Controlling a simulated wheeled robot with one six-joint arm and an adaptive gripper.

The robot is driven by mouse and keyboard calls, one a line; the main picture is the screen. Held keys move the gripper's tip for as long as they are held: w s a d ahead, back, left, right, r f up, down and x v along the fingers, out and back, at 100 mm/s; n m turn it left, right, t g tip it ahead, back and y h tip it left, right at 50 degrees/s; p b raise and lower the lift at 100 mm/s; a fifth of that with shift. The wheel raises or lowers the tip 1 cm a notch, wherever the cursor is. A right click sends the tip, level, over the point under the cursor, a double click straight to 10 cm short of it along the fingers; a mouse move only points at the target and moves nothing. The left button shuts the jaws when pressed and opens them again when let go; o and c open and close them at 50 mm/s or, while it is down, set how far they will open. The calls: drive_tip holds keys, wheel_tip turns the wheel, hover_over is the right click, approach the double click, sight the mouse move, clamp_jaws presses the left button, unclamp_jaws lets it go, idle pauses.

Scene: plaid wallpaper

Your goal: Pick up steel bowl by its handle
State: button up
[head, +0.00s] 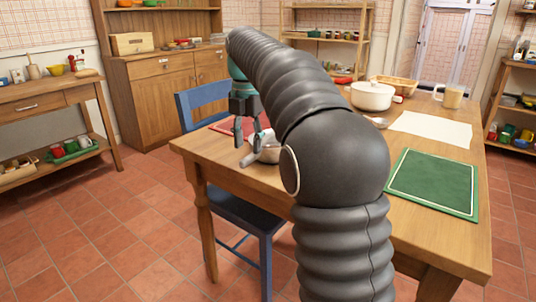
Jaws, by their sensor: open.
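The steel bowl (269,155) sits near the left edge of the wooden table (215,150), partly hidden behind my arm. Its pale handle (247,160) points to the left and toward the camera. My gripper (248,146) is open and points down just above the handle. Its fingertips appear on either side of the handle, but I cannot tell whether they touch it. I see nothing held between the fingers.
A red mat (228,127) lies behind my gripper. A white pot (372,96), a beige mug (453,96), a white sheet (432,129) and a green mat (433,182) occupy the table's right side. A blue chair (200,100) stands behind the table.

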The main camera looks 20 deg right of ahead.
sight(249, 156)
drive_tip(key=shift+f+b, duration=0.5)
drive_tip(key=shift+f, duration=2.2)
clamp_jaws()
